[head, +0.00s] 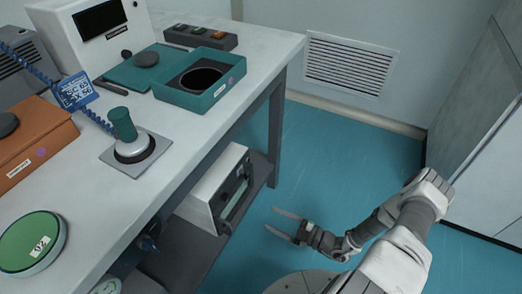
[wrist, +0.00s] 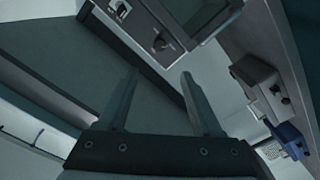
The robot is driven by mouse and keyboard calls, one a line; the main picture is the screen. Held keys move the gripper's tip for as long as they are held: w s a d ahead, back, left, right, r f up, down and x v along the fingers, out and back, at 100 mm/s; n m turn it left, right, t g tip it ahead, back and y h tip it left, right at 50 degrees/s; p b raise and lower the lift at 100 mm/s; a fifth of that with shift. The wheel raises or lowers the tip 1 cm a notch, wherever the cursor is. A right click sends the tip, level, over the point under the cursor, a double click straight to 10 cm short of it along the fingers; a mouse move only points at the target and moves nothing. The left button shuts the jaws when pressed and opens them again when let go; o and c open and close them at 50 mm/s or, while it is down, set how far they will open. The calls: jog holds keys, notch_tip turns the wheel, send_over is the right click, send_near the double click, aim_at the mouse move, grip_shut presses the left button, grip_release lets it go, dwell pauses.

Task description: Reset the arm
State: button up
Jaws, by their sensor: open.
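My gripper (head: 278,224) is open and empty in the head view. It hangs over the blue floor, to the right of the table and below the height of its top. In the wrist view my gripper's two fingers (wrist: 160,100) are spread apart with nothing between them. Beyond them are the dark lower shelf and the white instrument with its knobs. My arm reaches in from the lower right and is folded at the elbow.
The table (head: 195,150) fills the left. On it are a teal box (head: 222,98), a green-handled tool (head: 124,125), an orange box (head: 35,150) and a green round dish (head: 30,242). A white instrument (head: 212,190) stands on the lower shelf. Blue floor (head: 340,150) is free towards the vent.

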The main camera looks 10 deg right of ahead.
jog(key=shift+r, duration=0.1)
notch_tip(320, 180, up, 30)
jog(key=s+n+g+h, duration=0.3)
jog(key=n+g+h, duration=0.65)
jog(key=n, duration=2.45)
jog(key=s+r+n+t+h, duration=0.2)
jog(key=s+r+n, duration=0.3)
jog(key=r+n, duration=0.45)
jog(key=s+r+n+t+h, duration=0.25)
jog(key=s+r+n, duration=0.35)
jog(key=r+n, duration=0.3)
notch_tip(320, 180, up, 24)
jog(key=n+p, duration=0.1)
jog(key=p, duration=2.3)
jog(key=shift+f+p, duration=0.15)
jog(key=shift+p, duration=0.2)
